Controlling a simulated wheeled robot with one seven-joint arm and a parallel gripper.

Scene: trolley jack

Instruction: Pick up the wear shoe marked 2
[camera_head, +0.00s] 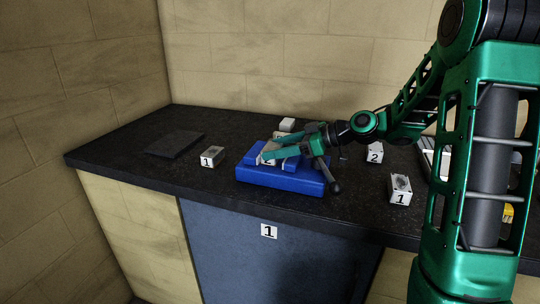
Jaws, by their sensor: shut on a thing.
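My gripper (272,152) reaches in from the right, with its green fingers over the blue vise (285,184). It is shut on a pale block (268,161) that sits at or just above the vise jaws. The fingers hide much of this block; its partly covered front label looks like a 2. I cannot tell whether the block still touches the vise. Another wear shoe marked 2 (375,153) stands on the dark worktop to the right, apart from my gripper.
A block marked 1 (211,157) stands left of the vise, and another marked 1 (400,190) stands to its right. A pale block (287,125) is behind the vise. A dark flat pad (174,144) lies at left. The vise handle (335,187) sticks out in front.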

